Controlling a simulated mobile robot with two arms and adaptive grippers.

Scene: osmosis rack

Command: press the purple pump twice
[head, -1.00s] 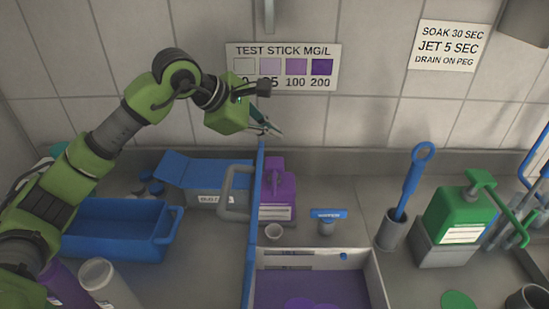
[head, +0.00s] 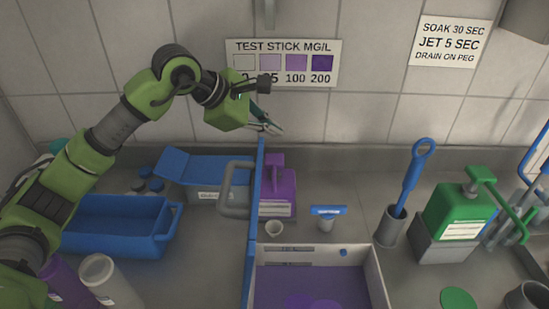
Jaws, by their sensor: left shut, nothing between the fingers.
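The purple pump bottle (head: 284,203) stands upright on the counter against the back wall, just right of the blue divider. Its purple pump head (head: 275,160) is on top, and its white label faces me. The divider hides part of its left side. My left gripper (head: 272,130) hangs in front of the tiled wall, above the pump head in the picture. It is shut and empty, with its fingers pointing down and right. A gap shows between the fingertips and the pump head. My right gripper is out of view.
A white-walled tray (head: 377,280) with purple liquid lies in front. A green pump bottle (head: 455,207) stands right.

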